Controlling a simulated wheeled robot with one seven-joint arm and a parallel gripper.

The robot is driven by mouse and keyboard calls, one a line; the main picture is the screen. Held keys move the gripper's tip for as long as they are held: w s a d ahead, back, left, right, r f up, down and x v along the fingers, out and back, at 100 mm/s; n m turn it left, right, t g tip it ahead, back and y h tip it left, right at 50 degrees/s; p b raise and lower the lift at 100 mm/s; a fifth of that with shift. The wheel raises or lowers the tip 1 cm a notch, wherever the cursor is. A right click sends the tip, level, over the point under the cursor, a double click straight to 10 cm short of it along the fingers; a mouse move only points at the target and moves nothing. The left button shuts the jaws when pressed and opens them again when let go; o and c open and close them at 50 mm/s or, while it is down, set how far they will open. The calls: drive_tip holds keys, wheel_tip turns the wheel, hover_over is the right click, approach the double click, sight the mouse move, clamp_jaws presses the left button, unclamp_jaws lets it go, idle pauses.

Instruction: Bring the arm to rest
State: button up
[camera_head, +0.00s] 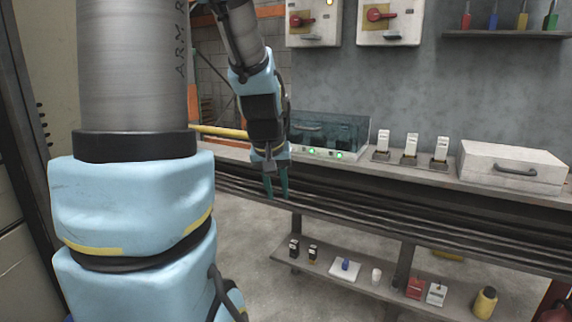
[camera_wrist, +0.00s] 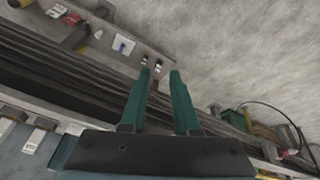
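My gripper (camera_head: 275,184) hangs in front of the bench edge in the head view, pointing down. In the wrist view its two green fingers (camera_wrist: 161,98) stand apart with nothing between them. The gripper is open and empty. My arm reaches from the upper left of the head view down to the gripper. I cannot tell whether the fingers touch the bench edge.
The bench (camera_head: 455,183) carries a clear-lidded device (camera_head: 328,137), several white blocks on stands and a white case (camera_head: 511,165). The lower shelf (camera_head: 385,284) holds small bottles, boxes and a yellow container (camera_head: 485,303). Switch boxes (camera_head: 391,20) hang on the wall.

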drive_tip(key=s+a+f+g+y, duration=0.1)
drive_tip(key=s+a+f, duration=0.15)
drive_tip(key=s, duration=0.25)
drive_tip(key=s+a+f+g, duration=0.1)
drive_tip(key=s+a+f, duration=0.15)
drive_tip(key=s, duration=0.25)
wheel_tip(320, 180, up, 17)
drive_tip(key=p, duration=1.8)
drive_tip(key=shift+d+r+m, duration=0.15)
drive_tip(key=shift+r+m, duration=0.05)
drive_tip(key=shift+m, duration=0.2)
